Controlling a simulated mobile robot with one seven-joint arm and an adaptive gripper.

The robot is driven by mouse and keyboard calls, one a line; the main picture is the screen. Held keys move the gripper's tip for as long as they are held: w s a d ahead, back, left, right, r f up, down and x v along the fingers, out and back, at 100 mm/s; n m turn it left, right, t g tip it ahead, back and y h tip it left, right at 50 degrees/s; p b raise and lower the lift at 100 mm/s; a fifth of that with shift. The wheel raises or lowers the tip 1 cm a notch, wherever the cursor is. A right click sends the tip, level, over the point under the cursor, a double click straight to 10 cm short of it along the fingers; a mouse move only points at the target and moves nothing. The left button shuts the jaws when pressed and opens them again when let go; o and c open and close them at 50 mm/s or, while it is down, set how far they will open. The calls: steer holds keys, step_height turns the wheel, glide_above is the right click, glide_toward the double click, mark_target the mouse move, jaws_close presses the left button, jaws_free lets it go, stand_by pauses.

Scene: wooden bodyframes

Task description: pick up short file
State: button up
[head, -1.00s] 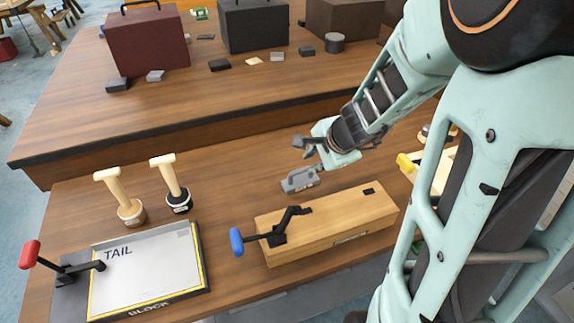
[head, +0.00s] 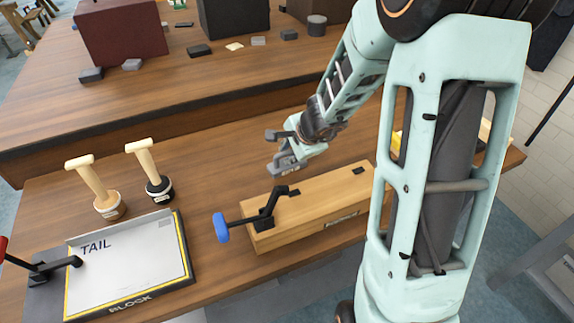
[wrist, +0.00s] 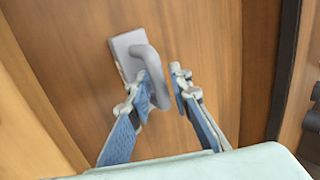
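The short file appears to be the grey tool with a flat base and curved handle (wrist: 126,46) on the wooden bench in the wrist view. In the head view the grey tool (head: 291,171) lies behind the wooden box, partly hidden by my gripper. My gripper (wrist: 163,80) is open, with its blue-padded fingers on either side of the handle. The left finger overlaps part of the handle; whether it touches cannot be told. In the head view my gripper (head: 283,150) is right over the tool.
A long wooden box (head: 330,205) with a blue-knobbed clamp (head: 222,227) lies just in front. Two wooden-handled stamps (head: 101,190) stand to the left, behind a white TAIL board (head: 130,258). Bare bench lies between the stamps and my gripper. A raised shelf (head: 200,85) runs behind.

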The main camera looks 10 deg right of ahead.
jaws_close()
steer(key=shift+r, duration=0.15)
steer(key=shift+r+p, duration=0.7)
steer(key=shift+r, duration=0.05)
step_height(320, 180, up, 2)
steer(key=shift+p, duration=0.85)
steer(key=s+a+r+p, duration=0.6)
steer(key=s+a+r, duration=0.2)
steer(key=s, duration=0.3)
steer(key=shift+a+r, duration=0.35)
steer(key=shift+r, duration=0.35)
